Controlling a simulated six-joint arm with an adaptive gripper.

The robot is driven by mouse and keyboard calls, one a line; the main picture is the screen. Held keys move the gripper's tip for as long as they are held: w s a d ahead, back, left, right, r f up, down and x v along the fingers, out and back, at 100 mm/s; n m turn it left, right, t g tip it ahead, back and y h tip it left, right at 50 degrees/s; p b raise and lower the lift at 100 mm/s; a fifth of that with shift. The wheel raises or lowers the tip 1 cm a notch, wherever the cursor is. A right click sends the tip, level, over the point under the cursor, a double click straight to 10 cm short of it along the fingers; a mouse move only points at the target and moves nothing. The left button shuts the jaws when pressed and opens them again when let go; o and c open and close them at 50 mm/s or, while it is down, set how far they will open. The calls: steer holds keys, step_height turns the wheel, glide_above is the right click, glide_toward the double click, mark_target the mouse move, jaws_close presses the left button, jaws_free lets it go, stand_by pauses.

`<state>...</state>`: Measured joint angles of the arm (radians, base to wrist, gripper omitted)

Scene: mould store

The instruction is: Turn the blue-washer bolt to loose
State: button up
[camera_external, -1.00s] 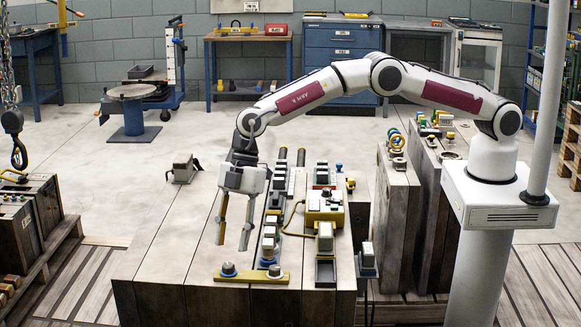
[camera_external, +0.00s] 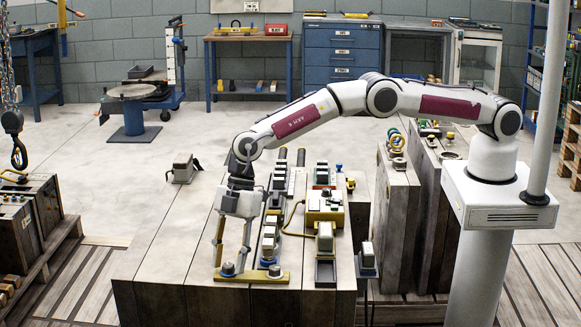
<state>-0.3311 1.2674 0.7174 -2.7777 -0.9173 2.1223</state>
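A yellow bar (camera_external: 252,277) lies near the front edge of the large block, with a bolt at each end. The left bolt (camera_external: 228,269) has a grey head, and the right bolt (camera_external: 274,271) shows a bluish ring at its foot. The washers are small, so I cannot clearly tell their colours apart. My gripper (camera_external: 231,267) points down over the left end of the bar. Its two long fingers are apart, one on each side of the left bolt. I cannot tell whether they touch it.
A row of clamps and grey blocks (camera_external: 269,240) stands just right of my gripper. A yellow box (camera_external: 325,208) with a cable lies further right, with a grey-topped block (camera_external: 325,238) in front.

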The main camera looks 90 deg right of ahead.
jaws_close()
steer(key=shift+n+g, duration=0.3)
steer(key=shift+n, duration=0.5)
jaws_free()
steer(key=shift+r, duration=0.15)
steer(key=v, duration=1.1)
steer(key=shift+d+r, duration=0.25)
steer(key=shift+r, duration=0.05)
stand_by(0.4)
